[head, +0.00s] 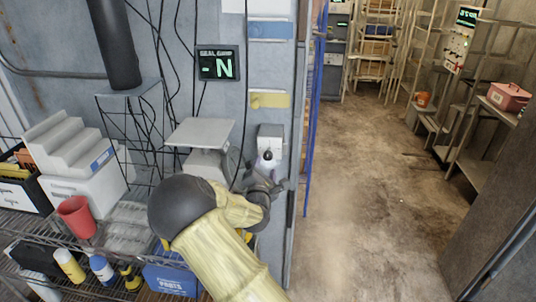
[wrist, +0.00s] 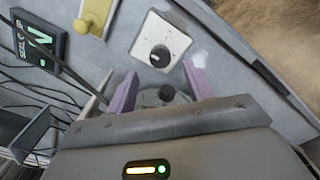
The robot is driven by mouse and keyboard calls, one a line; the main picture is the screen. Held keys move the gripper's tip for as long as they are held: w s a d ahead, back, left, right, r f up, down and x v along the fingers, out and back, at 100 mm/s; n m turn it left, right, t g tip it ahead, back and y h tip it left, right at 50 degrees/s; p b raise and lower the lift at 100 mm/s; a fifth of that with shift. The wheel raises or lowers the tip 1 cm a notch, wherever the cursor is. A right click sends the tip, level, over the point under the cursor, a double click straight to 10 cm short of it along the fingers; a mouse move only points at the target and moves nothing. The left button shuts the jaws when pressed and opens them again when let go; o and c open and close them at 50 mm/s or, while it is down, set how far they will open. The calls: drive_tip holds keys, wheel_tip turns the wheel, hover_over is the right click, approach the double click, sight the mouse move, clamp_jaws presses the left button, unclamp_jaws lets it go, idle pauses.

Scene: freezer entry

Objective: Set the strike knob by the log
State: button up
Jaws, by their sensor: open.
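A white square plate (wrist: 162,40) with a round black knob (wrist: 160,56) and small dial marks is on the grey wall panel. The plate also shows in the head view (head: 270,131), its lower part crowded by my wrist. My gripper (wrist: 160,70) is open. Its two purple fingers stand apart just below the plate, and the knob lies slightly beyond their tips, not gripped. A second dark round knob (wrist: 167,93) shows between the fingers, nearer the palm. No label names the strike knob. A dark display (head: 218,64) headed "SEAL" shows a green "N"; I cannot identify a log.
A yellow plate (head: 269,99) and blue plate (head: 270,30) are above on the panel. A grey platform (head: 200,133) and hanging cables are left. A wire shelf with a red cup (head: 76,216) and bottles is lower left. The floor right of the doorway edge is open.

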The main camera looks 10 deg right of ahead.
sight(268, 157)
drive_tip(key=p+x, duration=0.1)
drive_tip(key=x, duration=0.6)
drive_tip(key=shift+w+f+p, duration=0.1)
drive_tip(key=shift+p, duration=0.2)
drive_tip(key=shift+c, duration=0.4)
drive_tip(key=c, duration=0.9)
